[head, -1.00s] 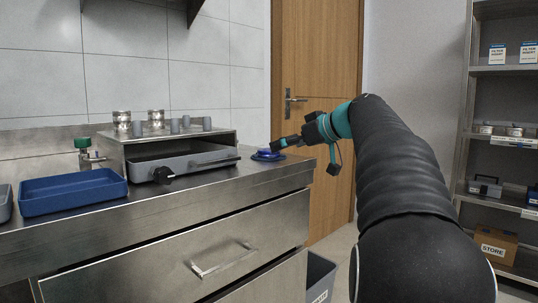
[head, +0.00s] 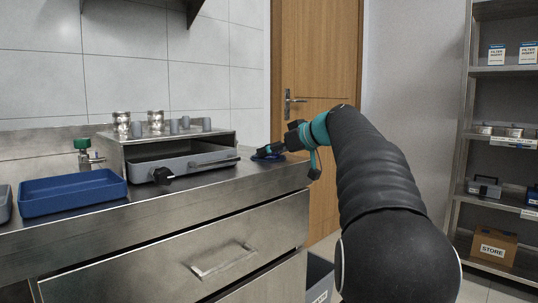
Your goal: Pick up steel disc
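My gripper (head: 262,152) is at the right end of the steel counter, low over a small round blue item (head: 271,157). Its dark fingers overlap the blue item in the picture. I cannot tell whether they touch it or whether they are open or shut. I cannot make out a steel disc there; the gripper hides part of that spot. Two shiny steel cylindrical pieces (head: 122,121) stand on top of the metal housing at the left, away from my gripper.
The metal housing (head: 228,139) holds a grey tray (head: 205,160) with a black knob in front. A blue tray (head: 75,192) lies left of it, near a green-capped valve (head: 82,145). Grey cylinders (head: 185,122) stand on the housing. The counter front (head: 200,192) is clear.

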